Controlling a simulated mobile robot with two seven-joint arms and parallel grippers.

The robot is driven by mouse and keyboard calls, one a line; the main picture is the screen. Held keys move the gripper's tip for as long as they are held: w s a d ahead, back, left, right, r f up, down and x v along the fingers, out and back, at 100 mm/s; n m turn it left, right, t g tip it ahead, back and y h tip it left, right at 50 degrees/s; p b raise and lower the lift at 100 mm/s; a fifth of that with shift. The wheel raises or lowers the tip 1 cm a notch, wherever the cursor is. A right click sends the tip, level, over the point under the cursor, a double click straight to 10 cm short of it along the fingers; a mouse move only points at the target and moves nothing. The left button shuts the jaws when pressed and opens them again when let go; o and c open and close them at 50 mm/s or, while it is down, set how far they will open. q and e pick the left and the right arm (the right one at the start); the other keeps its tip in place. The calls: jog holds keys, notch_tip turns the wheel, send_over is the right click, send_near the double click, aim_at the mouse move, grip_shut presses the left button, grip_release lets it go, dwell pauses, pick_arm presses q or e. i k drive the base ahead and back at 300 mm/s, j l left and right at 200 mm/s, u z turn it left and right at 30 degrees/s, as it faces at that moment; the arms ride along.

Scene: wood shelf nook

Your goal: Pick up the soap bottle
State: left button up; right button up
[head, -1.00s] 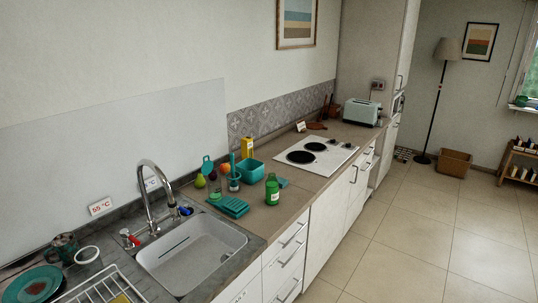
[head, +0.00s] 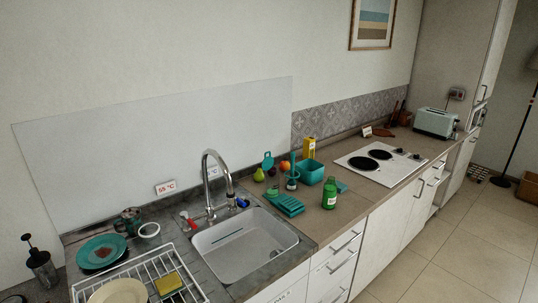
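A green bottle (head: 329,194) with a pale label and a green cap stands upright on the brown counter, right of the sink. It looks like the soap bottle, though its label is too small to read. A dark container with a plunger-like top (head: 39,264) stands at the far left of the counter. I cannot tell whether it is a soap dispenser or a press. Neither of my grippers is in view, and nothing touches the green bottle.
A teal folded cloth (head: 286,205) lies left of the bottle, and a teal bin (head: 309,172) stands behind it. The sink (head: 243,247) with its tall faucet (head: 211,182) and a dish rack (head: 140,283) are to the left. A white hob (head: 381,162) is to the right. Floor is clear in front.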

aim_at(331, 187)
jog(key=i+l+u, duration=0.4)
jog(key=l, duration=0.2)
jog(key=i+l+u, duration=0.35)
jog(key=l, duration=0.35)
jog(key=i+l+u, duration=0.2)
jog(key=l, duration=0.15)
jog(key=l+u, duration=0.2)
jog(key=l, duration=0.2)
